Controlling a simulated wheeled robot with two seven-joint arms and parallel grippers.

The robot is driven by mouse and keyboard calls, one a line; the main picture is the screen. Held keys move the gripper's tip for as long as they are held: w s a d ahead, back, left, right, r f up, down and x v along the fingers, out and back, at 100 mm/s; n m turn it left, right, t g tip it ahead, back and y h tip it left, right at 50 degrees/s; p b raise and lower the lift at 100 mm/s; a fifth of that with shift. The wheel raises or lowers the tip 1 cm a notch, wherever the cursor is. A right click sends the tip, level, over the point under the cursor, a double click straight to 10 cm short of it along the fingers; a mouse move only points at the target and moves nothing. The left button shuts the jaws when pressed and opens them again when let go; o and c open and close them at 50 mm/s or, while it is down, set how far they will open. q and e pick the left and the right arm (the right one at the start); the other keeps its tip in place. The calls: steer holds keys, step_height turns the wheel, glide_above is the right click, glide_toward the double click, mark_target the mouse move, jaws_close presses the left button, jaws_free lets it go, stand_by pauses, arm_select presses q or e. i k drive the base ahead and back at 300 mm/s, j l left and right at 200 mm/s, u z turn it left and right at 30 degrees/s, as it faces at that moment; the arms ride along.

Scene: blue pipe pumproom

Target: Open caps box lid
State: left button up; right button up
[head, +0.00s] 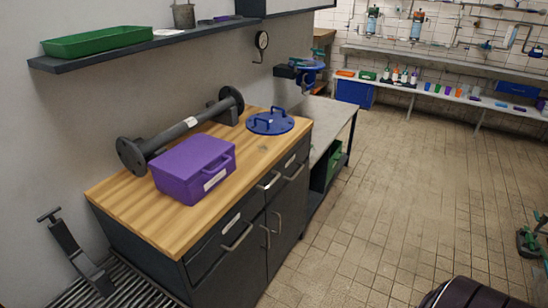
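A purple box (194,168) with a handle and a white label on its front side sits on the wooden top of the workbench (160,227). It appears to be the caps box, and its lid looks shut. What is inside is hidden. Neither of my grippers shows in the head view.
A dark flanged pipe (180,132) lies behind the box, close to it. A blue disc with handles (270,122) lies to the right. A shelf (150,46) with a green tray (98,41) hangs above. Tiled floor (390,200) is open on the right.

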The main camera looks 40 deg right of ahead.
mark_target(198, 158)
steer(key=z, duration=0.75)
